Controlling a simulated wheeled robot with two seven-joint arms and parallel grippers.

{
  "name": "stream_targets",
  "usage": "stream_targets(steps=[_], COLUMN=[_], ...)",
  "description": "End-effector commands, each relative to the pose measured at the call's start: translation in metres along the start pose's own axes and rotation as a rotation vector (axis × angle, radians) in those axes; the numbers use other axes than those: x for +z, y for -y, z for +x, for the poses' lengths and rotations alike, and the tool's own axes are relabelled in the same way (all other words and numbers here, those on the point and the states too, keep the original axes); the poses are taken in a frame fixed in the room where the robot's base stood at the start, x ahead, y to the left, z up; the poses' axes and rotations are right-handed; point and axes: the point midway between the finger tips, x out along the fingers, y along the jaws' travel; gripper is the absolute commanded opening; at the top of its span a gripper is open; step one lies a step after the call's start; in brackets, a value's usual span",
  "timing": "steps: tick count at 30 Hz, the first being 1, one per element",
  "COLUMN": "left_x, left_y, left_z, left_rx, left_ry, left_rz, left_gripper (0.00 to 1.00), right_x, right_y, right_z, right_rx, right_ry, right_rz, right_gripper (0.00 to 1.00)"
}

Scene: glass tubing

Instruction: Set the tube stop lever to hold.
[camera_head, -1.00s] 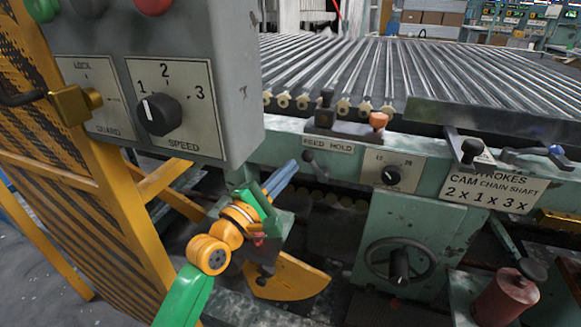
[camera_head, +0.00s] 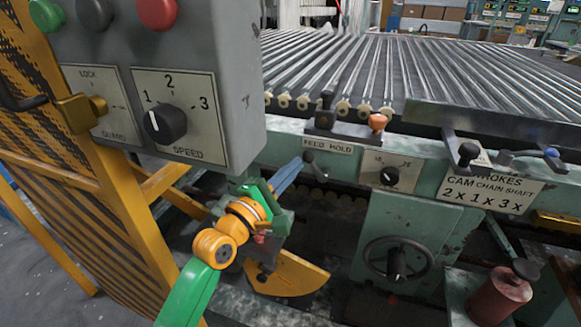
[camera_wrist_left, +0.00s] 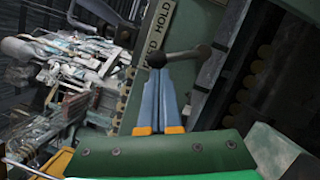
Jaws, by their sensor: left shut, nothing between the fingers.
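The tube stop lever (camera_head: 318,164) is a dark bar with a black ball knob, below the FEED HOLD plate (camera_head: 327,146) on the green machine front. My right gripper is not in view.
A grey control box (camera_head: 165,75) with a speed dial hangs close above my left arm. A small dial plate (camera_head: 390,172) sits right of the lever, above a handwheel (camera_head: 397,262). The roller bed (camera_head: 350,70) lies behind. A yellow guard (camera_head: 100,210) stands at left.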

Motion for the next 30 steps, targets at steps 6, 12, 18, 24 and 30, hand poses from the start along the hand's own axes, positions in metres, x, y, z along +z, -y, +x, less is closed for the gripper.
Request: stream_targets(steps=[6, 12, 18, 24, 30], left_x=[0.004, 0.012, 0.025, 0.038, 0.049], left_y=[-0.004, -0.010, -0.016, -0.016, -0.013], left_z=[0.001, 0.004, 0.008, 0.012, 0.015], left_rx=[-0.015, -0.047, -0.100, -0.158, -0.214], left_ry=[0.000, 0.001, 0.002, 0.002, 0.002], left_rz=[0.046, 0.140, 0.302, 0.482, 0.649], left_gripper=[0.00, 0.00, 0.00, 0.00, 0.00], right_x=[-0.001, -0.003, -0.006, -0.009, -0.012], right_y=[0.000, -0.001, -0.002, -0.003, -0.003], right_z=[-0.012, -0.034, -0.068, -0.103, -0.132], right_rx=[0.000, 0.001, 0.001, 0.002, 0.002], right_ry=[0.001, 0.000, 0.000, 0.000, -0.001], right_rz=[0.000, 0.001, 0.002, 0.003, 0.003], right_gripper=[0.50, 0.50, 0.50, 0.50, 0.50])
